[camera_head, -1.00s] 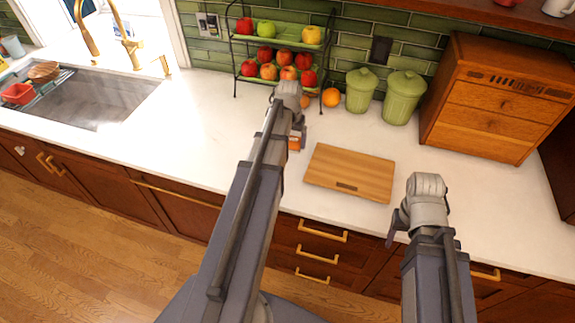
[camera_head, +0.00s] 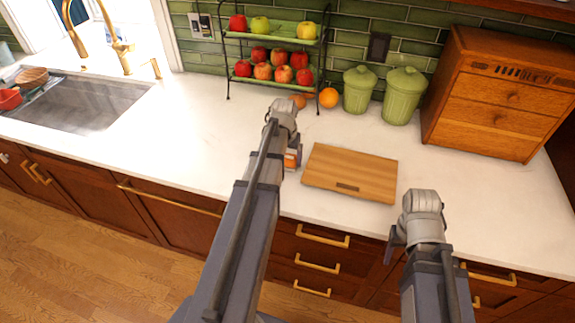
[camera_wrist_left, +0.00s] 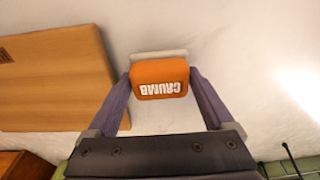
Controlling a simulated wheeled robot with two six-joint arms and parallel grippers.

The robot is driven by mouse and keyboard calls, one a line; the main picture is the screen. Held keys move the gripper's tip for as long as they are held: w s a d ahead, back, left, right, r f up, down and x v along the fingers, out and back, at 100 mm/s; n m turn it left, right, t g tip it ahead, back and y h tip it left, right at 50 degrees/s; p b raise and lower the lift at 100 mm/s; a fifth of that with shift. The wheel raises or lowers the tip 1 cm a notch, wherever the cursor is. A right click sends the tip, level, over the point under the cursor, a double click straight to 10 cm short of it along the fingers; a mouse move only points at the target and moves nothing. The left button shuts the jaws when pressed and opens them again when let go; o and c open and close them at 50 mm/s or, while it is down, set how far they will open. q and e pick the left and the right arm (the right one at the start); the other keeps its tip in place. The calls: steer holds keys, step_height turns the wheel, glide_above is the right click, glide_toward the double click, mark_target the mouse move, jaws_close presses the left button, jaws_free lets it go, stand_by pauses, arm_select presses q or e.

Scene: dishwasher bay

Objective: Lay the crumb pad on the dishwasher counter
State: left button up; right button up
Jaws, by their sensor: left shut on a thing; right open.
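The crumb pad (camera_wrist_left: 160,80) is a small orange block with a pale back layer and white lettering reading CRUMB. My left gripper (camera_wrist_left: 161,78) is shut on it, one finger on each side. In the head view the pad (camera_head: 292,158) shows as an orange patch beside my left gripper (camera_head: 291,149), mostly hidden by the arm. It is over the white counter (camera_head: 200,135), just left of the cutting board; I cannot tell its height. My right gripper (camera_head: 394,245) is open near the counter's front edge; its fingers are mostly hidden.
A wooden cutting board (camera_head: 350,172) lies on the counter. Behind stand a two-tier fruit rack (camera_head: 227,70), oranges (camera_head: 328,97), two green canisters (camera_head: 403,96) and a wooden drawer box (camera_head: 495,95). A sink (camera_head: 85,103) is at left. Counter between sink and left arm is clear.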

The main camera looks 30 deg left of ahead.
mark_target(286, 161)
arm_select(q)
steer(key=shift+f, duration=0.65)
steer(key=shift+r, duration=0.15)
arm_select(e)
steer(key=shift+f, duration=0.45)
steer(key=shift+f, duration=0.15)
arm_select(q)
steer(key=o, duration=0.9)
steer(key=r+p, duration=0.4)
steer(key=s+r+p, duration=0.1)
steer(key=r+p, duration=0.7)
steer(key=shift+s+d, duration=0.25)
steer(key=shift+s, duration=0.15)
arm_select(e)
step_height(286, 161, up, 12)
arm_select(q)
steer(key=shift+f, duration=0.1)
